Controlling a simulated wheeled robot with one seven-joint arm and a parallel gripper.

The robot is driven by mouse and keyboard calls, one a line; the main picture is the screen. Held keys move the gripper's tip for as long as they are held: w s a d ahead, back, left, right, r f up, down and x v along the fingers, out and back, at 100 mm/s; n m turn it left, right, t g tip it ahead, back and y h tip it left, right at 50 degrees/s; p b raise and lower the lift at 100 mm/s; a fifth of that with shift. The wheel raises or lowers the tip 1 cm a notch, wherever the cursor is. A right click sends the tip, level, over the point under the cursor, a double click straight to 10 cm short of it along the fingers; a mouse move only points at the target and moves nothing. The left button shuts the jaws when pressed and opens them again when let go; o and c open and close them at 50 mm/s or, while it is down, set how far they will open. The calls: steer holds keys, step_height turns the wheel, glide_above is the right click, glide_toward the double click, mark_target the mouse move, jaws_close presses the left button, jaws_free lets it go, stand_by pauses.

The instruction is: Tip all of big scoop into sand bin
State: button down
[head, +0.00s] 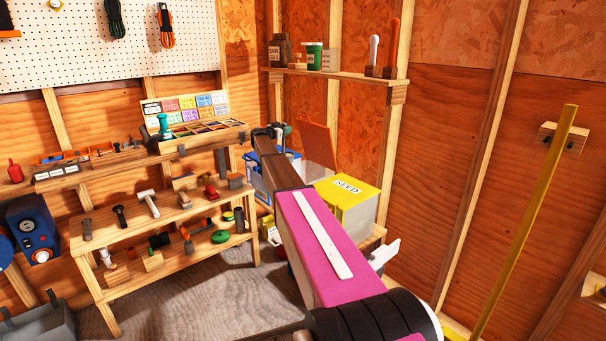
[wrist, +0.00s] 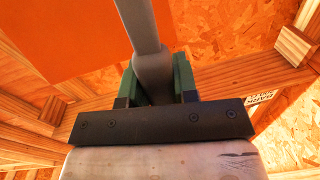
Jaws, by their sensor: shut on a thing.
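My gripper (wrist: 155,85) has its green-padded fingers shut on the grey handle of the big scoop (wrist: 143,25). The handle runs up out of the top of the wrist view, so the scoop's bowl and any load are out of sight. In the head view my gripper (head: 281,132) is small at the far end of my arm, above the bins, with the scoop mostly hidden. A pale bin (head: 319,174) with a raised orange lid (head: 316,141) stands just right of and below my gripper. I cannot read its label or tell whether it is the sand bin.
A yellow-lidded bin marked SEED (head: 360,200) stands to the right. A blue bin (head: 257,178) is partly hidden behind my arm. A wall shelf (head: 340,76) with jars is above. A tool-covered bench (head: 150,215) is at left. A yellow pole (head: 525,220) is at right.

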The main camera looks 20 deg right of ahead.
steer(key=s+d+f+m, duration=0.2)
steer(key=s+d+m, duration=0.1)
steer(key=s, duration=0.3)
steer(key=s+d+f+m, duration=0.3)
steer(key=s, duration=0.3)
steer(key=shift+s, duration=0.35)
stand_by(2.3)
steer(key=shift+s+d+f+m, duration=0.25)
steer(key=shift+s+m, duration=0.25)
steer(key=shift+s+d+f+m, duration=0.25)
steer(key=shift+s+m, duration=0.25)
steer(key=shift+s+d+f+m+p, duration=0.4)
steer(key=shift+s+f+m, duration=0.25)
steer(key=shift+s+m, duration=0.15)
stand_by(0.5)
steer(key=shift+s+d+f+m, duration=0.2)
steer(key=shift+s+f+m, duration=0.2)
steer(key=shift+f+m, duration=0.1)
steer(key=shift+s+d+f+m, duration=0.2)
steer(key=shift+s+f+m, duration=0.2)
steer(key=shift+f+m, duration=0.1)
stand_by(0.8)
